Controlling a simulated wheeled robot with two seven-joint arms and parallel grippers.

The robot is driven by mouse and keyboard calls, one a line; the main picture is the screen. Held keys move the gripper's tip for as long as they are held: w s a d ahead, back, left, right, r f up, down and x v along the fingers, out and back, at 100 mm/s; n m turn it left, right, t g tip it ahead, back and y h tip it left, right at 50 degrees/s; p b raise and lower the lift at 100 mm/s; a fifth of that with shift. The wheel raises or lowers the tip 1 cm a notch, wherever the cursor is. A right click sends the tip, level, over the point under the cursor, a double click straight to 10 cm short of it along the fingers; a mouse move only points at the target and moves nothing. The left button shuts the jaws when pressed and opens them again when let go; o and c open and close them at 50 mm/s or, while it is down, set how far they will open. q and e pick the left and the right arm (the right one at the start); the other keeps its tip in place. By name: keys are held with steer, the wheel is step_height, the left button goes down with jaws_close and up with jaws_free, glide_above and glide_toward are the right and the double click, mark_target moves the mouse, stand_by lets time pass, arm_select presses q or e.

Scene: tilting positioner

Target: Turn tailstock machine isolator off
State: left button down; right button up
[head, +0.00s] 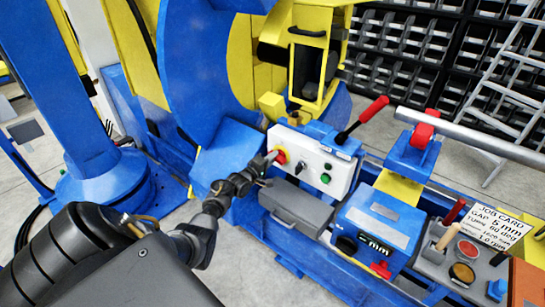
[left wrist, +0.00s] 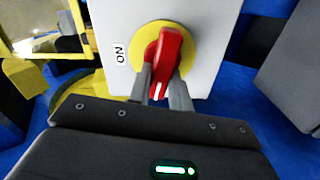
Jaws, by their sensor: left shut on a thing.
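The isolator is a red rotary handle (left wrist: 168,48) on a round yellow plate (left wrist: 139,47), set on a white panel (left wrist: 208,75). It also shows in the head view as a red and yellow knob (head: 281,156) at the left end of the white control box (head: 312,160). My left gripper (left wrist: 162,86) is shut on the handle, one finger on each side of it. In the wrist view the handle runs up and down, with a white mark near its lower end and an ON label (left wrist: 120,56) to its left. My right gripper is not in view.
The same box carries a black switch (head: 298,168) and a green button (head: 325,178). A red-handled lever (head: 370,112) rises behind it. A grey box (head: 297,205) sits in front, beside a blue unit (head: 376,225) with a small display.

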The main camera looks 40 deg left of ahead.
arm_select(q)
steer(key=shift+n+p, duration=0.3)
steer(key=shift+n, duration=0.7)
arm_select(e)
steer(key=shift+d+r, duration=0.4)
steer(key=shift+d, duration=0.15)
arm_select(q)
steer(key=shift+f, duration=0.1)
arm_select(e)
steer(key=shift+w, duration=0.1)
arm_select(q)
steer(key=c, duration=1.3)
jaws_free()
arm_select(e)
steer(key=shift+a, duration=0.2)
